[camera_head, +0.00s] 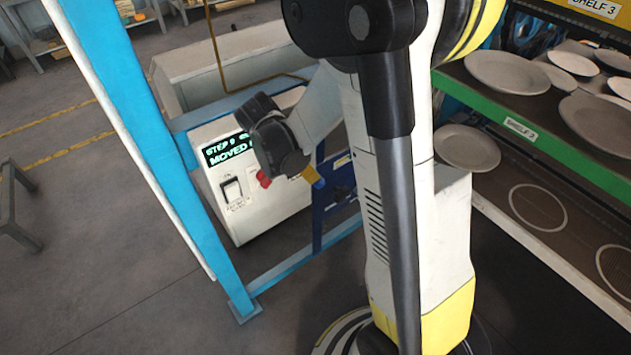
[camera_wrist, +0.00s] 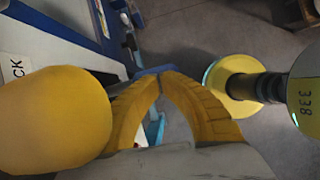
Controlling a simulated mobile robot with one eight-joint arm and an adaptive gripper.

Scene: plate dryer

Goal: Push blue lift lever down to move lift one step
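My gripper (camera_head: 313,178) hangs beside the white control box (camera_head: 246,213) in the head view, and its dark wrist partly covers the box. In the wrist view the two yellow fingers of my gripper (camera_wrist: 161,75) curve together and their tips meet, with nothing visible between them. A blue part (camera_wrist: 151,71) shows right behind the fingertips; I cannot tell whether it is the lift lever or whether the tips touch it. A blue upright panel (camera_head: 320,215) stands below the fingers in the head view. The lever is not clearly distinguishable.
The box's lit display (camera_head: 228,150) shows a step line and "MOVED", partly hidden. A white switch (camera_head: 232,189) and a red knob (camera_head: 263,179) are near it. A blue post (camera_head: 150,130) stands left. A plate shelf (camera_head: 500,110) is right. A large yellow rounded shape (camera_wrist: 50,120) fills the wrist view's left.

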